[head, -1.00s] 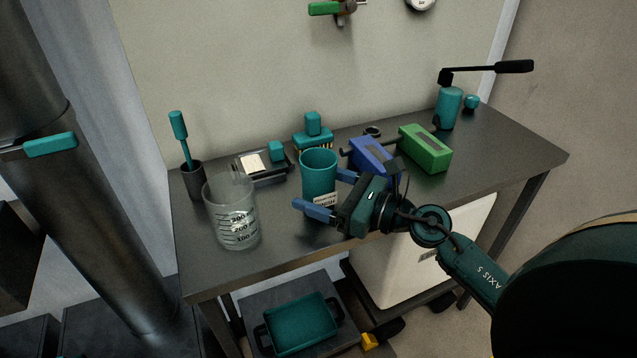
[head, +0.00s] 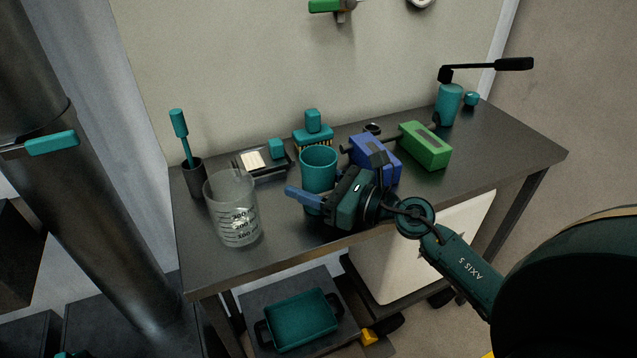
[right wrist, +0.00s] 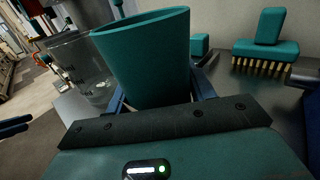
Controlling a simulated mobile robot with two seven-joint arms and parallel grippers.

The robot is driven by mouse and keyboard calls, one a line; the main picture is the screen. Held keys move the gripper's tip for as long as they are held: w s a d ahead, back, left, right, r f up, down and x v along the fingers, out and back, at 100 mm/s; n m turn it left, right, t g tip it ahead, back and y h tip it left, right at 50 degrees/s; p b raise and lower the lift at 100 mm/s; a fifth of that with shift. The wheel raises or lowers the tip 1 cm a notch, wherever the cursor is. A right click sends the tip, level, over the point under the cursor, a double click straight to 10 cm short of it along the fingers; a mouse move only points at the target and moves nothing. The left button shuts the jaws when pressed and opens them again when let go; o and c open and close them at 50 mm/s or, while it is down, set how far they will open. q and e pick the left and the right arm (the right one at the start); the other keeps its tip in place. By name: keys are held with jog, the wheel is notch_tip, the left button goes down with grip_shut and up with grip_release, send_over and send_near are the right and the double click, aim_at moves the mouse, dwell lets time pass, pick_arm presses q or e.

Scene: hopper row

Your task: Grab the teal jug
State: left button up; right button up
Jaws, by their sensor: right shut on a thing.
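The teal jug (head: 318,166) stands upright on the dark bench, near its front edge, just right of the clear measuring beaker. My right gripper (head: 318,196) is shut on the jug, with its blue fingers on either side of the jug's lower part. In the right wrist view the jug (right wrist: 150,60) fills the space between the fingers, its open rim facing up. The jug's base is hidden behind the gripper body.
The clear beaker (head: 233,225) stands close left of the jug. A teal-backed brush (head: 313,135) is behind it. A blue box (head: 378,160) and a green box (head: 425,146) lie to the right. A teal tray (head: 303,320) sits below the bench.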

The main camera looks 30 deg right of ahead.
jog(key=shift+c, duration=0.7)
jog(key=shift+r, duration=0.15)
